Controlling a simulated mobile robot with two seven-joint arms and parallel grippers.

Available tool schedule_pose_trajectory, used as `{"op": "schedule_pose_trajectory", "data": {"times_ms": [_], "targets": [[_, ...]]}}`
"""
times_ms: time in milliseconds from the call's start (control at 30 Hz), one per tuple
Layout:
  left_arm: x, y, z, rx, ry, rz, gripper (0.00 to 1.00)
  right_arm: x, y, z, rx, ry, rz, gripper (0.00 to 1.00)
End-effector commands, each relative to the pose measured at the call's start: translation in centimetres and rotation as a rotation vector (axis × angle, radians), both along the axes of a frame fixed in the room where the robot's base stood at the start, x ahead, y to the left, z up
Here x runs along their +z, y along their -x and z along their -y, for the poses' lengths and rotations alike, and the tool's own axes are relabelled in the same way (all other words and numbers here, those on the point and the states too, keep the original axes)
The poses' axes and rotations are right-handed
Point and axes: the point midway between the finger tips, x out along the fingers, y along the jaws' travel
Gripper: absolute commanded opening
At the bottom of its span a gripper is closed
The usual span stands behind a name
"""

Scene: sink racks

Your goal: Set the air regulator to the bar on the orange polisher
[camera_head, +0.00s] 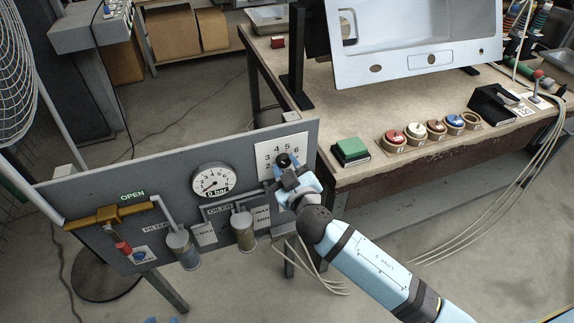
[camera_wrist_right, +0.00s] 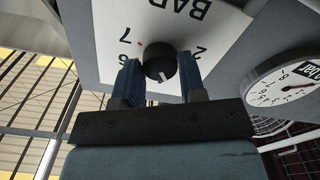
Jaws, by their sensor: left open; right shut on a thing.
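The air regulator has a black knob (camera_wrist_right: 160,62) in front of a white dial plate marked BAR, with numbers around it; the plate (camera_head: 266,150) also shows in the head view. My right gripper (camera_head: 287,168) has one blue finger on each side of the knob and is shut on it, as the right wrist view (camera_wrist_right: 160,80) shows. A white line on the knob points down in that view. The round gauge (camera_head: 213,181) on the panel is labelled "0 bar". My left gripper (camera_head: 164,320) barely shows at the bottom edge, tips apart. I cannot make out an orange polisher.
The grey panel (camera_head: 90,190) carries a yellow valve handle (camera_head: 110,214) below "OPEN", and two filter bowls (camera_head: 184,248). The bench (camera_head: 385,165) beside it holds a green-topped block (camera_head: 351,149) and several coloured round pieces (camera_head: 416,131).

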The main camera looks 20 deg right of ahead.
Motion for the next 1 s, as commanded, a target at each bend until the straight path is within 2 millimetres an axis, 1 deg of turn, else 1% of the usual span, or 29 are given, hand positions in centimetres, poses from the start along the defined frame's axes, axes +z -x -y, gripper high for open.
{"op": "schedule_pose_trajectory", "data": {"times_ms": [200, 333, 500, 733, 1000], "targets": [[0.1, 0.08, -0.19, 0.003, -0.009, -0.009, 0.43, 0.13, 0.01, -0.01, 0.0, 0.184, 0.005, 0.14], [-0.19, 0.19, -0.29, 0.003, -0.016, -0.018, 0.43, 0.14, 0.01, -0.04, 0.0, 0.284, 0.009, 0.14], [0.04, 0.21, -0.32, 0.005, -0.014, -0.02, 0.43, 0.13, 0.01, 0.0, 0.0, 0.392, 0.013, 0.14], [0.29, 0.21, -0.31, 0.006, -0.011, -0.022, 0.43, 0.05, 0.01, 0.0, 0.0, 0.482, 0.016, 0.14], [0.21, 0.23, -0.32, 0.007, -0.01, -0.025, 0.43, -0.01, 0.0, -0.02, 0.0, 0.515, 0.018, 0.14]]}}
